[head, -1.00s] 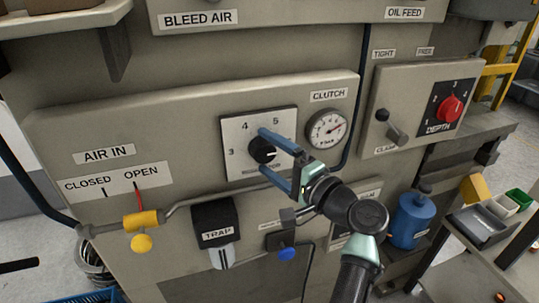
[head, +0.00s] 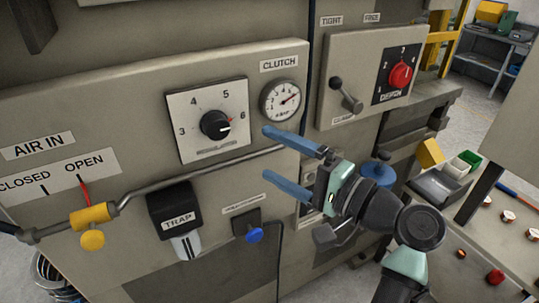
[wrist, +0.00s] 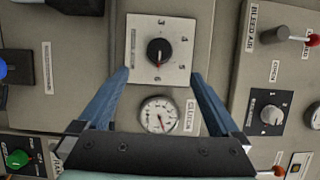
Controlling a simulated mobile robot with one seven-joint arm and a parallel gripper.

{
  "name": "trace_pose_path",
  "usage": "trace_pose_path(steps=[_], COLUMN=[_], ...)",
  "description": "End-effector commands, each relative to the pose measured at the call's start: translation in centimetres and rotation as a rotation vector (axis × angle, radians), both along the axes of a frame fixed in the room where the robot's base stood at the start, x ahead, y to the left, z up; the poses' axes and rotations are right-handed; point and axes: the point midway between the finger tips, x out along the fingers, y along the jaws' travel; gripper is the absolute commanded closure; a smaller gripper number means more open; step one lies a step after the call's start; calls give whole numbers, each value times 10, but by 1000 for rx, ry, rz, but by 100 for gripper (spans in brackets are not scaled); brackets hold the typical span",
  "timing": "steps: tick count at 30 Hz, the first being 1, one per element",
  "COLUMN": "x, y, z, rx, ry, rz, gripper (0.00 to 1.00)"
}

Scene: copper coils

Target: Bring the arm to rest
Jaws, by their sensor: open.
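My gripper (head: 281,160) is open and empty in the head view, its two blue fingers pointing left toward the panel. It stands right of and a little below the black regulator knob (head: 215,125), apart from it. The knob sits on a white dial plate, its pointer toward 6. In the wrist view my gripper (wrist: 160,75) has its fingers spread wide, with the knob (wrist: 159,51) and the clutch gauge (wrist: 158,115) showing between them. My arm reaches in from the lower right.
The clutch gauge (head: 283,99) is above the fingers. A yellow air valve (head: 91,216), black trap (head: 174,210) and blue knob (head: 254,235) are left and below. The clamp lever (head: 346,95) and red depth knob (head: 400,75) are upper right. A bench with bins (head: 436,184) is right.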

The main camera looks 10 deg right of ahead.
Motion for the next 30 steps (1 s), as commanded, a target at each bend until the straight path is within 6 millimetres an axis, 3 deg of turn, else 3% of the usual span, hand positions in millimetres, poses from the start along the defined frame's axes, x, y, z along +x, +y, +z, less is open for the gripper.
trace_pose_path(steps=[11,16,20,23,27,30], x=[3,20,27,12,-39,-81], y=[2,16,32,46,67,78], z=[3,31,89,150,236,280], rx=[-26,-272,-587,-811,-1050,-1149], ry=[-11,-132,-353,-562,-854,-1004], rz=[-15,-146,-344,-521,-788,-951], gripper=[1,1,1,1,1,1])
